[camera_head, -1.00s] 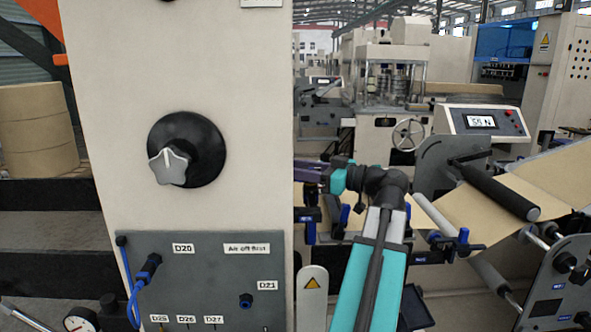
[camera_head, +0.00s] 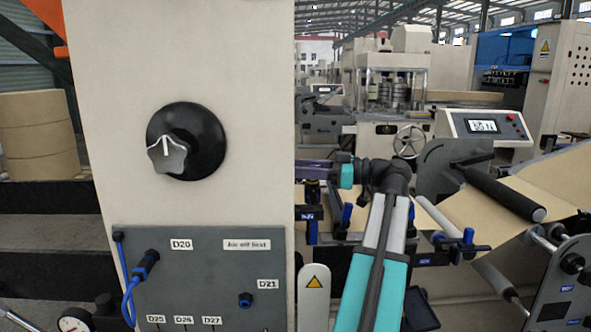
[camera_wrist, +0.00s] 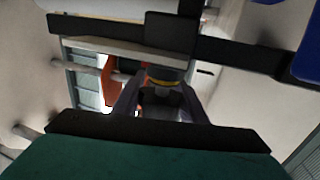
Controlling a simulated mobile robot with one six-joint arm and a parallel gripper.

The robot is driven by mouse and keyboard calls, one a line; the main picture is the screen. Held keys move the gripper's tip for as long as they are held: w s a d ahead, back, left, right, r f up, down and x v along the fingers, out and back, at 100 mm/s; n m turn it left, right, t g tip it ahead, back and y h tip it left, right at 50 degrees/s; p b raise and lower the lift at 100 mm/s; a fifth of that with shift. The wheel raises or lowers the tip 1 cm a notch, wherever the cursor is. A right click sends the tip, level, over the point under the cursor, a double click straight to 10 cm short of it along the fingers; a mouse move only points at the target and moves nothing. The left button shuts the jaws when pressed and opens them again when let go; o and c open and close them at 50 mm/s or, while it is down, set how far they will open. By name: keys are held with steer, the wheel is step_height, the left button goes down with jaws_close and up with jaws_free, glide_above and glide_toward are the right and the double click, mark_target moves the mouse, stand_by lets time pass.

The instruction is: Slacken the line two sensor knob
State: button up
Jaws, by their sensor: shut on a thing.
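My gripper (camera_wrist: 160,97) is shut on a small dark piece with a yellow band (camera_wrist: 165,76), in the middle of the wrist view. I cannot tell for sure that this piece is the line two sensor knob, as no label on it is readable. In the head view my arm reaches left with its teal wrist (camera_head: 346,173), and the fingers are hidden behind the right edge of the cream panel (camera_head: 240,90). A grey star knob (camera_head: 168,153) on a black disc (camera_head: 205,135) faces me on that panel, apart from my gripper.
Below the star knob is a grey plate (camera_head: 205,285) with a blue cable and labels such as D20 and D21. Right of my arm stand a dark roller (camera_head: 505,195), a brown web (camera_head: 560,180) and a display box (camera_head: 487,125). A handwheel (camera_head: 409,141) is farther back.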

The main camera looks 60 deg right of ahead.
steer(key=o, duration=1.1)
steer(key=shift+c, duration=0.2)
steer(key=b+v, duration=0.1)
steer(key=v, duration=0.5)
steer(key=shift+d+f, duration=0.1)
steer(key=shift+s+d, duration=0.2)
steer(key=shift+s, duration=0.5)
